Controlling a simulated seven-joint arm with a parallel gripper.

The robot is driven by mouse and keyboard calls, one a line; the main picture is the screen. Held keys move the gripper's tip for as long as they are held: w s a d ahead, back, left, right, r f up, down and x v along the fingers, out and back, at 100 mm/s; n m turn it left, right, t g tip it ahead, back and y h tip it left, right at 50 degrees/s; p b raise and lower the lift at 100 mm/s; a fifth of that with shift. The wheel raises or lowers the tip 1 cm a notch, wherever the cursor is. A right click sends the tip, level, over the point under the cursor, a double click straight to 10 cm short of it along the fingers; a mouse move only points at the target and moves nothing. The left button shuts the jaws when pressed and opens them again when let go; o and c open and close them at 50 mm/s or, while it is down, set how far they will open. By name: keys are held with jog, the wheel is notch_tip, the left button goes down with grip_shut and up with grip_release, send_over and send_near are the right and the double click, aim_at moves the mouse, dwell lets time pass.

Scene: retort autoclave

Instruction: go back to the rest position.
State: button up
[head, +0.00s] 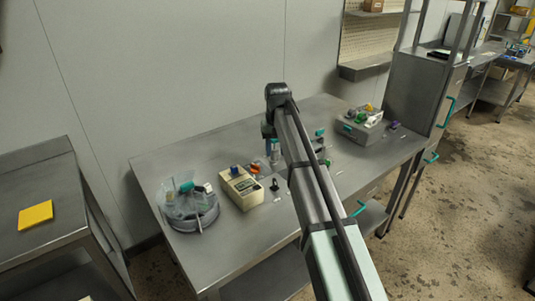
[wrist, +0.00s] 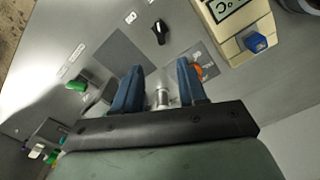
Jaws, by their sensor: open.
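My gripper (wrist: 159,75) is open in the wrist view, its two blue fingers spread apart above the steel table (head: 160,165). A small silver cylindrical fitting (wrist: 162,98) shows between the fingers, near their base; I cannot tell how far below them it is. In the head view my arm reaches over the middle of the table, and only a bit of blue at its end shows, so the fingertips are mostly hidden there. Nothing is visibly held.
A round clear-walled vessel (head: 178,212) and a beige control box (head: 241,188) stand left of my arm. A black knob (wrist: 159,32) is in front of the fingers. A grey box (head: 352,134) with coloured knobs stands right. A side bench holds a yellow pad (head: 35,215).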

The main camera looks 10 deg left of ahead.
jog(key=d+f+m+g+h, duration=0.1)
jog(key=d+f+m, duration=0.3)
jog(key=d, duration=1.2)
jog(key=d+f+m, duration=0.2)
jog(key=d+f, duration=0.4)
jog(key=d, duration=1)
jog(key=s+d+f, duration=0.3)
jog(key=f, duration=0.3)
jog(key=s+a+f+g, duration=0.1)
jog(key=s+f+g, duration=0.1)
jog(key=s+f, duration=0.95)
jog(key=s+a+f+g, duration=0.1)
jog(key=s+f, duration=0.7)
jog(key=f, duration=0.7)
jog(key=s+a+f+n+g, duration=0.1)
jog(key=s+f, duration=0.3)
jog(key=s, duration=0.6)
jog(key=s+a+f+n+g, duration=0.1)
jog(key=s+a+f, duration=0.2)
jog(key=s, duration=0.8)
jog(key=s+a+f+y, duration=0.1)
jog(key=s+f, duration=0.4)
jog(key=s, duration=0.6)
jog(key=shift+a+f+n+g, duration=0.35)
jog(key=shift+a+n+g, duration=0.05)
jog(key=shift+a, duration=0.45)
